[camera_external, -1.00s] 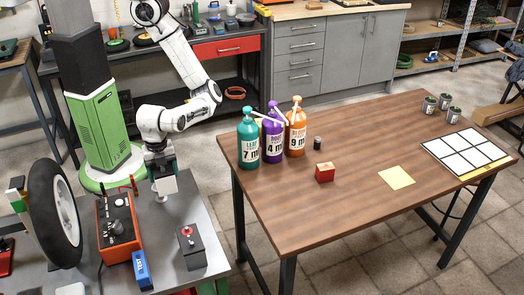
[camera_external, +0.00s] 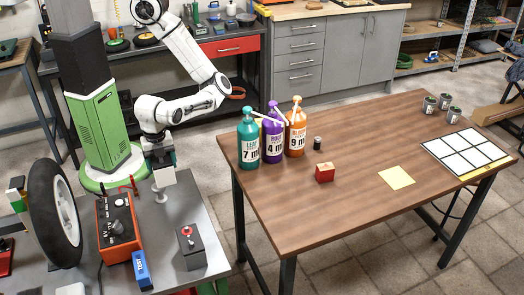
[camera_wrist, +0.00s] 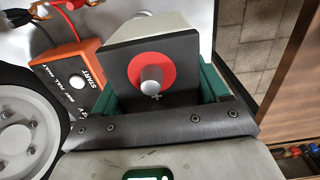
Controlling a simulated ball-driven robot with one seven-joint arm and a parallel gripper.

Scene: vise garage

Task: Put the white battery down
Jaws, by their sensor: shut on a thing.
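The white battery (camera_external: 164,177) is held in my gripper (camera_external: 160,163), above the grey workbench (camera_external: 190,208) at the left.
An orange charger box (camera_external: 118,228), a wheel (camera_external: 52,212), a blue box (camera_external: 141,268) and a dark box with a red knob (camera_external: 190,247) crowd the workbench. The brown table (camera_external: 300,215) holds bottles, a red block (camera_external: 325,172) and a yellow sheet (camera_external: 397,177).

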